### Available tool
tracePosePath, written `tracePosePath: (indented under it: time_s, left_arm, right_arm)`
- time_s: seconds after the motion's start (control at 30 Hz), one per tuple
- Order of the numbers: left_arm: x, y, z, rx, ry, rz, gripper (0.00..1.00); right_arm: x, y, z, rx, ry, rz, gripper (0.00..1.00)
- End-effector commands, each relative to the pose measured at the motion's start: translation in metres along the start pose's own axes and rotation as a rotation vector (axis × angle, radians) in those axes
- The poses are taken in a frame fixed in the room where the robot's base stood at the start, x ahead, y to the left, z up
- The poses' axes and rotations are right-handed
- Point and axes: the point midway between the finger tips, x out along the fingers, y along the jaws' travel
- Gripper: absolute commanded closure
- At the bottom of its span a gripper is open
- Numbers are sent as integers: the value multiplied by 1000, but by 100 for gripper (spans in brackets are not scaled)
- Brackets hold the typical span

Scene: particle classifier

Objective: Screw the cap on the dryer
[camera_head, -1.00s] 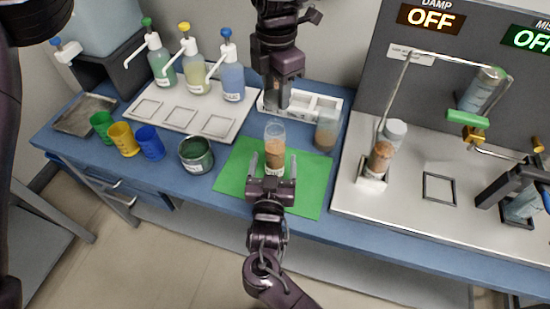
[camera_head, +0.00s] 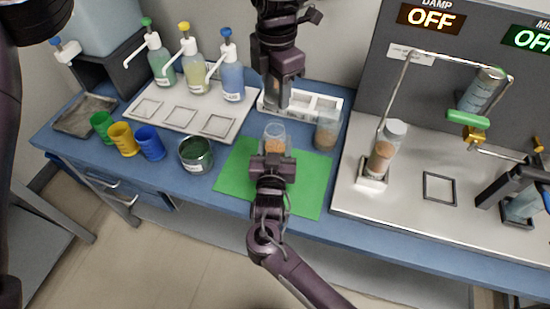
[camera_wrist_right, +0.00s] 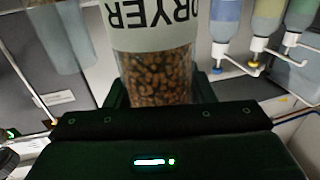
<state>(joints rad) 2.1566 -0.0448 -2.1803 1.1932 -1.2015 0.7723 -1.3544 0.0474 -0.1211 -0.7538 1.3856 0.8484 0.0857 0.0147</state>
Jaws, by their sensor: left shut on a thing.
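The dryer (camera_head: 275,130), a clear jar of brown pellets, stands on the green mat (camera_head: 236,170). In the right wrist view its DRYER label (camera_wrist_right: 150,28) is upside down. My right gripper (camera_head: 272,160) comes from the bottom of the head view. Its fingers (camera_wrist_right: 160,92) lie on both sides of the jar; whether they press on it I cannot tell. My left gripper (camera_head: 277,88) comes down from the top, above the white rack, behind the jar. It is shut on a small greyish thing, likely the cap, which its fingers mostly hide.
The white rack (camera_head: 322,101) stands behind the mat, with another jar (camera_head: 327,132) in front. The metal-topped station (camera_head: 410,200) with a filled jar (camera_head: 382,155) is on the right.

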Motion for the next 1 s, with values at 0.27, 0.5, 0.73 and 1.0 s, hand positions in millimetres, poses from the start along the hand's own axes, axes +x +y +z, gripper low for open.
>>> tracePosePath:
  time_s: [0.27, 0.5, 0.73, 1.0]
  left_arm:
    - [0, 0, 0, 0, 0, 0, 80]
    - [20, 0, -1, -1, 3, -3, 80]
    - [48, -1, 0, -1, 1, -1, 80]
    - [50, 0, 0, 0, 0, 1, 80]
  right_arm:
    - [0, 0, 0, 0, 0, 0, 88]
    - [0, 0, 0, 0, 0, 0, 92]
    - [0, 0, 0, 0, 1, 0, 92]
    - [0, 0, 0, 0, 1, 0, 92]
